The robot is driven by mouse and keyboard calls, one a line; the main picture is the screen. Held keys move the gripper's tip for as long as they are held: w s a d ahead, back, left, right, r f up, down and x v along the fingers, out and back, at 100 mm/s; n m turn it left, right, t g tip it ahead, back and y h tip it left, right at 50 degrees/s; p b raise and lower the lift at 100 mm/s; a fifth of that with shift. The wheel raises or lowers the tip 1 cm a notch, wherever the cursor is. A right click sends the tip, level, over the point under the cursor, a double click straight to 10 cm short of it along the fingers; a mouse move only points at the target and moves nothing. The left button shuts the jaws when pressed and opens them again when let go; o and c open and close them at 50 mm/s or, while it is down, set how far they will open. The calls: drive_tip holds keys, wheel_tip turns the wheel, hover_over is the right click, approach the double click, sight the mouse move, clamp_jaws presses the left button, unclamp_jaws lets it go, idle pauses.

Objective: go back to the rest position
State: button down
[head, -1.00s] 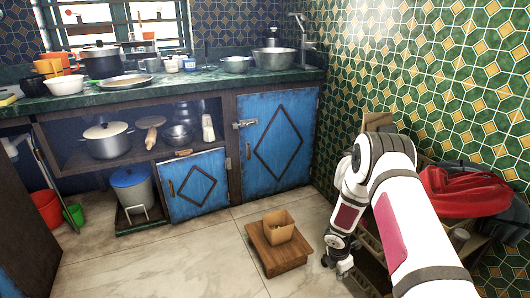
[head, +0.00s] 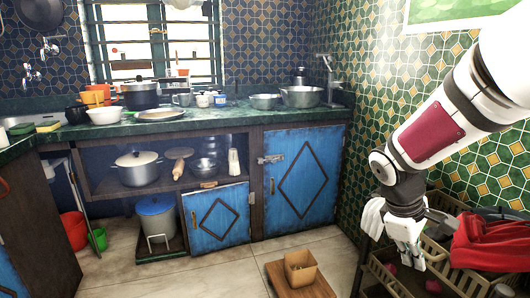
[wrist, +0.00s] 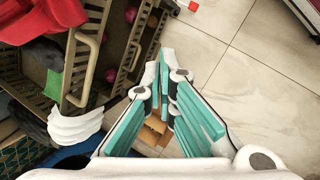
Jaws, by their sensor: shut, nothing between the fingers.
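My gripper (head: 408,255) is shut and empty. In the head view it points down at the lower right, by a beige rack of baskets (head: 385,282). In the wrist view its teal-padded fingers (wrist: 170,90) are in the middle, with nothing held between them. My arm reaches in from the upper right, bent at the elbow. I cannot tell whether the gripper touches the rack.
A red cloth (head: 490,240) lies on the rack at the right. Blue cupboards (head: 304,180) and the counter (head: 220,120) stand behind. Tiled floor is clear at lower left.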

drive_tip(key=s+a+r+m+y, duration=0.1)
drive_tip(key=s+a+r+m, duration=0.2)
drive_tip(key=s, duration=0.7)
drive_tip(key=s+a+r+m+y, duration=0.25)
drive_tip(key=s+a, duration=0.25)
drive_tip(key=s, duration=0.5)
drive_tip(key=s+a+r+m+y, duration=0.1)
drive_tip(key=s+a+r+m, duration=0.2)
drive_tip(key=s, duration=0.6)
wheel_tip(320, 180, up, 33)
drive_tip(key=t+p, duration=0.3)
drive_tip(key=p, duration=2.9)
drive_tip(key=shift+a+r+t, duration=0.15)
drive_tip(key=shift+a+t, duration=0.1)
drive_tip(key=shift+t, duration=0.15)
drive_tip(key=shift+n, duration=0.25)
